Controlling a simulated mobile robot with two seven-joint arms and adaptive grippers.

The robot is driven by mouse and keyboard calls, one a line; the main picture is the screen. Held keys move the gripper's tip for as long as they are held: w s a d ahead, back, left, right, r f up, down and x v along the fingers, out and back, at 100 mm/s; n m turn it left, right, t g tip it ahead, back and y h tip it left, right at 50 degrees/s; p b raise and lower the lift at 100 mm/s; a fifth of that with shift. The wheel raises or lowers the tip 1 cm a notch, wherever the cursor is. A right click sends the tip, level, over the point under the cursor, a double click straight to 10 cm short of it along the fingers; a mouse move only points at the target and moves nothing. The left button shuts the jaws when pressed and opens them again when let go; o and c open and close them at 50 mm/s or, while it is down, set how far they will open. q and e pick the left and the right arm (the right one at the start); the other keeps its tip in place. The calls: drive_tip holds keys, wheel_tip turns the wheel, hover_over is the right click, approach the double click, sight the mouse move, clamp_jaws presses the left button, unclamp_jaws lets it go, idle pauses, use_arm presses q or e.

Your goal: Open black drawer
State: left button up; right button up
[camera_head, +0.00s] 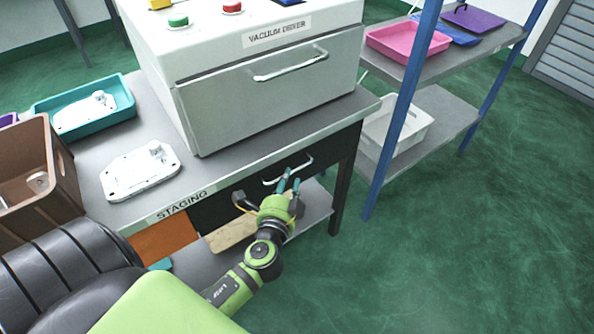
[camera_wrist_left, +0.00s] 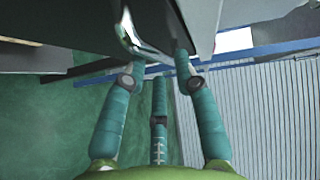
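The black drawer (camera_head: 326,158) sits under the staging table top, with a silver bar handle (camera_head: 287,170) on its front. The drawer front looks flush with the table frame. My left gripper (camera_head: 289,181) is at the handle, with its teal fingertips around the bar's middle. The fingers stand apart, and I see no firm closing on the bar. Whether a finger touches the handle is unclear. My right gripper is not in view.
A white vacuum dryer (camera_head: 265,105) stands on the staging table (camera_head: 110,212). A teal tray (camera_head: 120,108), a white casting (camera_head: 140,170) and a brown crate (camera_head: 62,160) are to its left. An orange drawer front (camera_head: 165,242) is left below. A blue-posted shelf (camera_head: 391,130) stands at right.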

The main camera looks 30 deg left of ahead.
sight(291, 174)
use_arm(q)
drive_tip(key=x, duration=0.4)
drive_tip(key=shift+d, duration=0.1)
clamp_jaws()
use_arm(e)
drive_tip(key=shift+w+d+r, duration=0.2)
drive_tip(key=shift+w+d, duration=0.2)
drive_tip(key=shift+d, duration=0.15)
use_arm(q)
drive_tip(key=shift+d+f, duration=0.1)
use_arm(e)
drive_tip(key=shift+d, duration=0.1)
